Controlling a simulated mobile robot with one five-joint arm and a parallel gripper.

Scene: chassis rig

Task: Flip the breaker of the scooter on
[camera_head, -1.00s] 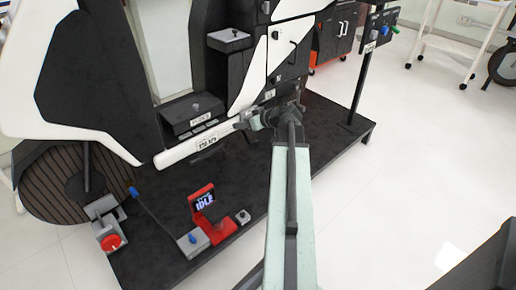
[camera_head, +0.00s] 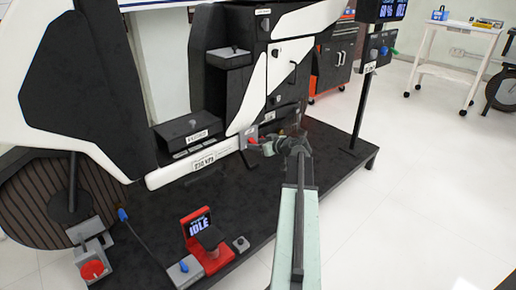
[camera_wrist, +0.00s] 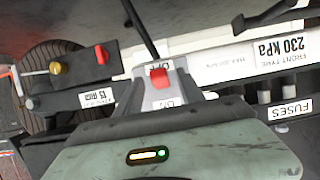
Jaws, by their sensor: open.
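The scooter (camera_head: 90,90) stands on a black platform, with its white lower sill facing me. The breaker is a small grey box with a red lever (camera_head: 252,140) at the right end of the sill. In the wrist view the breaker (camera_wrist: 178,82) shows its red lever between an upper label reading OFF and a lower, partly covered label. My gripper (camera_head: 266,147) is open, just right of the breaker in the head view. In the wrist view my gripper's pale housing covers the bottom; its fingertips are not clearly seen, so contact cannot be told.
A box labelled FUSES (camera_head: 188,130) sits left above the sill. A red stand reading IDLE (camera_head: 205,245) and a grey box with a red knob (camera_head: 93,268) are on the platform. A post with a control box (camera_head: 376,48) stands right.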

